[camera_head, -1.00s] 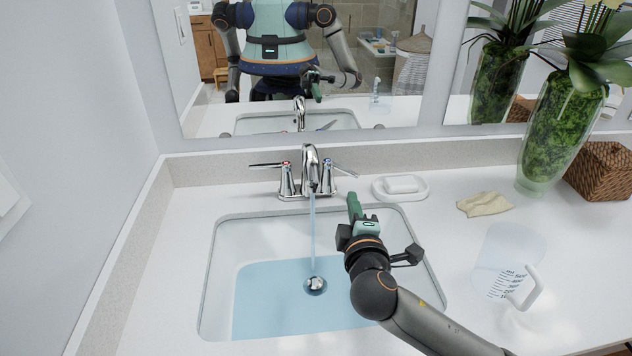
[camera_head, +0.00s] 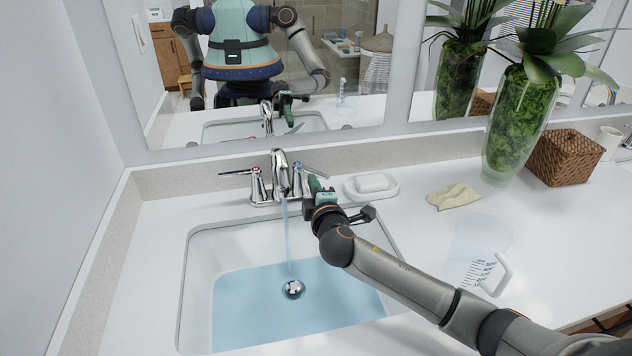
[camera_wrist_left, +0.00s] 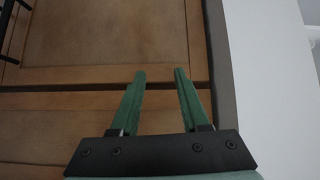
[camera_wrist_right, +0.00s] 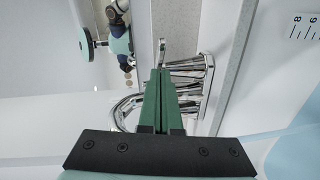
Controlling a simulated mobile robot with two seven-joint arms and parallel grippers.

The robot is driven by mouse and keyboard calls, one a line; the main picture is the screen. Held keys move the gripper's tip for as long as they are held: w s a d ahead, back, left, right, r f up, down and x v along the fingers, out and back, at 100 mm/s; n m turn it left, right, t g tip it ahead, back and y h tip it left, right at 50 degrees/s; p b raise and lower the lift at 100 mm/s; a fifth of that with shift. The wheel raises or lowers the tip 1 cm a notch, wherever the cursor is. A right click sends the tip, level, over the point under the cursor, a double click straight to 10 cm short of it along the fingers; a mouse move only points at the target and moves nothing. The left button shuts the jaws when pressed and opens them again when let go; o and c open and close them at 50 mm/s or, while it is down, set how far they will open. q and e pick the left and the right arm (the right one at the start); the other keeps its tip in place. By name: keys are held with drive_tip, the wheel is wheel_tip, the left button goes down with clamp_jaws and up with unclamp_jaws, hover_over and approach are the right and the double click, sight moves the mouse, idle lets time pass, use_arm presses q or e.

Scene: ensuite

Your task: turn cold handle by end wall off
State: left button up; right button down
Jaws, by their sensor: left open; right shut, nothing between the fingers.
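The chrome faucet (camera_head: 279,172) stands behind the sink by the left end wall, with water running from its spout. Its right handle (camera_head: 315,172) has a blue mark and its lever points right. The left handle (camera_head: 257,186) has a red mark and its lever points left. My right gripper (camera_head: 312,180) is shut and empty, its fingertips right by the blue-marked handle and partly hiding it; I cannot tell if they touch. In the right wrist view the shut fingers (camera_wrist_right: 160,72) overlap the chrome fittings. My left gripper (camera_wrist_left: 158,75) is open and empty before wooden cabinet fronts.
The sink (camera_head: 196,290) holds water. A soap dish (camera_head: 389,192) stands close right of the faucet. A mirror (camera_head: 350,60) hangs behind.

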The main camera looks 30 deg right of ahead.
drive_tip(key=shift+w+d+f, duration=0.1)
drive_tip(key=shift+w+d, duration=0.15)
drive_tip(key=shift+d, duration=0.15)
drive_tip(key=shift+d, duration=0.1)
drive_tip(key=shift+d+n+y, duration=0.2)
drive_tip(key=shift+n+y, duration=0.2)
drive_tip(key=shift+y, duration=0.1)
